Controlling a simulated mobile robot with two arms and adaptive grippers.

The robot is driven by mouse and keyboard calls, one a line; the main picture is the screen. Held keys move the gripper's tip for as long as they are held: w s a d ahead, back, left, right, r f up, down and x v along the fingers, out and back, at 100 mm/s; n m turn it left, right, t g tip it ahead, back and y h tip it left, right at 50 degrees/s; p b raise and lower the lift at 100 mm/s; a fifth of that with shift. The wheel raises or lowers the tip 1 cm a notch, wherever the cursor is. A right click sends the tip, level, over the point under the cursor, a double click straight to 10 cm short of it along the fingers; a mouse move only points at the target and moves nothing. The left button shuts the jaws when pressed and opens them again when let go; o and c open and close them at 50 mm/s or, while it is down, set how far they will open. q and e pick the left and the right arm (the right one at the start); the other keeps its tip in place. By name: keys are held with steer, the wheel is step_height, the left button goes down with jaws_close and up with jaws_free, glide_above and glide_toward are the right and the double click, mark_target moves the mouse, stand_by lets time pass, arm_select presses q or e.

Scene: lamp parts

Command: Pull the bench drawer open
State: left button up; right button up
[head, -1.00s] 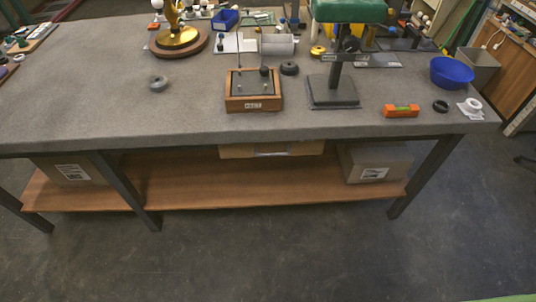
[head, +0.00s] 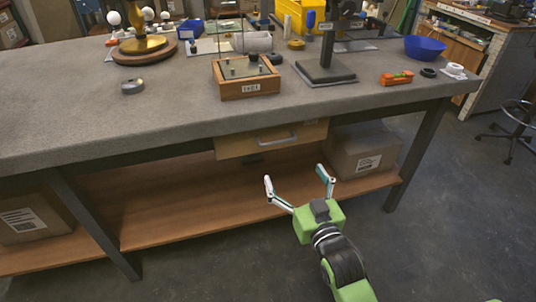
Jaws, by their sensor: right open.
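The bench drawer (head: 236,146) is a light wooden front under the bench top, with a grey bar handle (head: 278,139) on it. The drawer looks shut or nearly so; I cannot tell exactly. My right gripper (head: 298,180) is green with pale fingers spread wide. It is open and empty, in front of and below the drawer handle in the picture, apart from it. My left gripper is not in view.
The grey bench top (head: 180,115) overhangs the drawer. A dark bench leg (head: 418,150) stands at right. Floor in front is clear.

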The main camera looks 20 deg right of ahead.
mark_target(279, 142)
arm_select(q)
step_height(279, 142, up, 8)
steer(key=b, duration=0.2)
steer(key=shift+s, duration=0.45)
arm_select(e)
steer(key=shift+w+a+r, duration=0.1)
steer(key=shift+w, duration=3.35)
steer(key=shift+w+a+r, duration=0.1)
steer(key=shift+w, duration=3.35)
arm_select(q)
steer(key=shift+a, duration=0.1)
arm_select(e)
steer(key=shift+c, duration=0.5)
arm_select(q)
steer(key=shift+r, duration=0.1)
arm_select(e)
steer(key=c, duration=1.2)
